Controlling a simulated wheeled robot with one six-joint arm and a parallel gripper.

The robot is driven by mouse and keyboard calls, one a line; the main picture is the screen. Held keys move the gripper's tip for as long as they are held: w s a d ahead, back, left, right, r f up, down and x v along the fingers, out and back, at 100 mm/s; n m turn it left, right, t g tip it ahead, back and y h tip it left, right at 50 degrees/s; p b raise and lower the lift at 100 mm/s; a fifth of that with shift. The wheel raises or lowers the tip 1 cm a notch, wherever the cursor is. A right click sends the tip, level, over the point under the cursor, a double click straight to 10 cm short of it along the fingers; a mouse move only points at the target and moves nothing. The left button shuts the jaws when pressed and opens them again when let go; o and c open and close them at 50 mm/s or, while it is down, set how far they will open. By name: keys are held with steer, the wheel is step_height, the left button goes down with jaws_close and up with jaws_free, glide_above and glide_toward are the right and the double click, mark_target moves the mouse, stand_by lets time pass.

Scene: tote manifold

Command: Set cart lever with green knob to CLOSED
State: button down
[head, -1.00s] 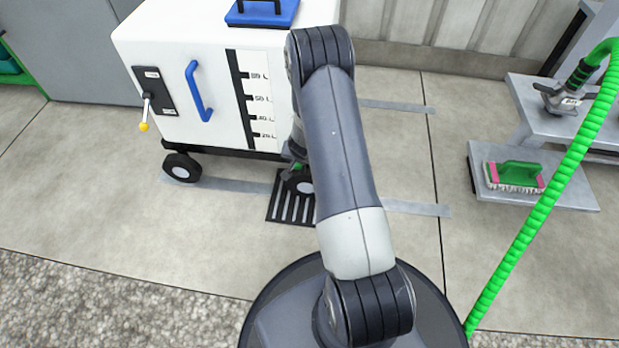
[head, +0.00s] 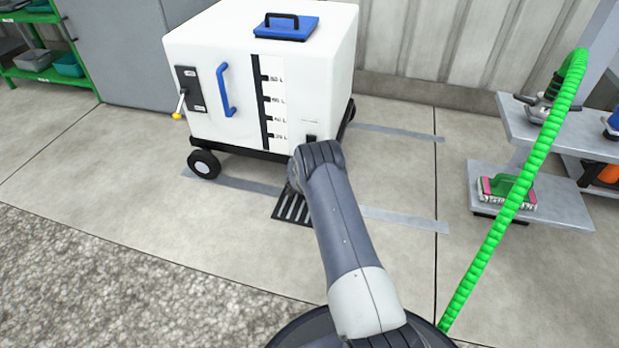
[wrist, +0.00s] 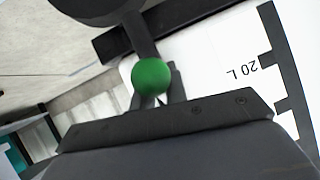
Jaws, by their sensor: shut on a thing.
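The white cart (head: 215,120) stands at the upper middle of the head view. In the wrist view, the green knob (wrist: 152,77) sits at the end of a dark lever stem (wrist: 139,35). The stem runs up toward a dark round part at the top edge. My gripper (wrist: 157,97) is shut on the green knob, its dark fingertips showing just behind and beside it. In the head view, my arm hides the gripper, the green knob and its lever. I cannot read any OPEN or CLOSED label.
Another lever with a yellow knob (head: 177,116) is on the cart's left face, near a blue handle (head: 225,90). A floor drain (head: 292,208) lies below the cart. A green hose (head: 500,220) and grey shelves (head: 545,205) stand right. Floor on the left is clear.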

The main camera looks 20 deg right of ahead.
steer(key=shift+a+f+t+h, duration=0.15)
steer(key=shift+f+t+h, duration=0.15)
steer(key=shift+f+t, duration=0.6)
steer(key=shift+w+f+b, duration=0.1)
steer(key=shift+b, duration=0.2)
steer(key=c, duration=1.4)
jaws_free()
steer(key=shift+w+f, duration=0.15)
steer(key=shift+c, duration=0.2)
steer(key=shift+r, duration=0.25)
steer(key=p+v, duration=0.5)
steer(key=v, duration=0.5)
steer(key=shift+s, duration=0.25)
steer(key=shift+a, duration=0.1)
